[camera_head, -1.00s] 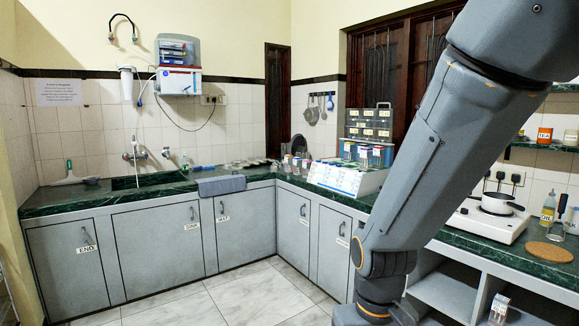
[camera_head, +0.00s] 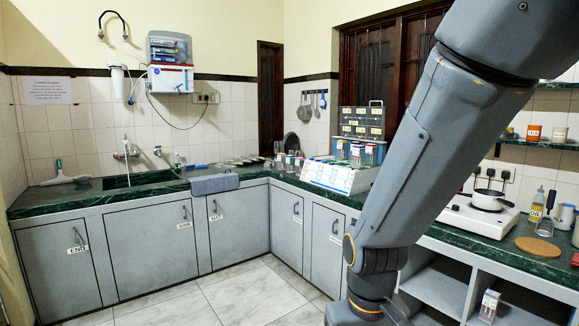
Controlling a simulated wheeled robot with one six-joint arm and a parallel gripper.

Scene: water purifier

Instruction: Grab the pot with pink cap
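No pot with a clearly pink cap can be made out. Small labelled jars stand on the wall shelf at the upper right: a reddish-orange one (camera_head: 534,132) and a pale one with a dark-looking label (camera_head: 559,134). Their cap colours are too small to tell. My arm crosses the right half of the view and runs out at the bottom edge. My gripper is out of view.
The green counter (camera_head: 60,200) runs along both walls above grey cabinets (camera_head: 150,250). A white box (camera_head: 340,177) and a grey rack (camera_head: 360,122) stand near the corner. A cork mat (camera_head: 537,247) and bottle (camera_head: 538,204) lie right. The tiled floor (camera_head: 240,295) is clear.

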